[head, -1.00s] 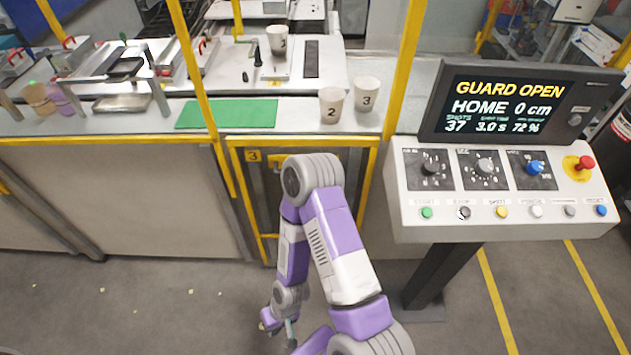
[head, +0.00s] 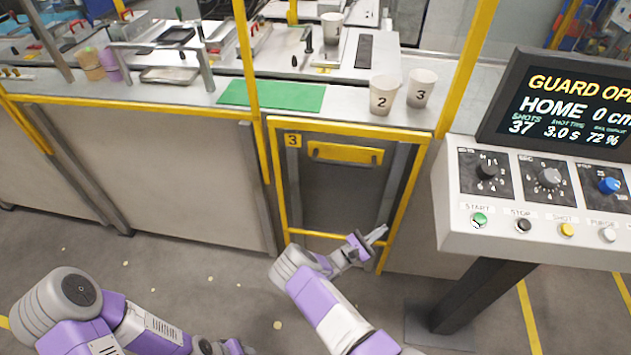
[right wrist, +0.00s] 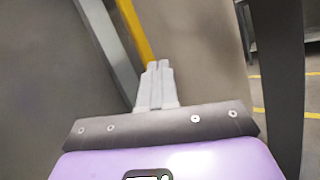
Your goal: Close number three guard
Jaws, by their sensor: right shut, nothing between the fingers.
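The number three guard (head: 340,195) is a grey panel in a yellow frame below the counter in the head view. A "3" plate (head: 293,140) sits at its top left, and a yellow handle (head: 345,153) runs across its upper part. My right gripper (head: 378,236) is shut and empty, low in front of the guard's right side, with its tip near the right yellow post. In the right wrist view its fingers (right wrist: 156,82) are together, with a yellow post behind; contact cannot be told. My left arm shows at the lower left, but its gripper is out of view.
The control console (head: 540,205) stands at the right; its screen (head: 570,105) reads "GUARD OPE", cut off at the edge, and "HOME 0 cm". Cups 2 (head: 384,95) and 3 (head: 421,88) and a green mat (head: 270,95) are on the counter. Floor before the left panels is clear apart from small scraps.

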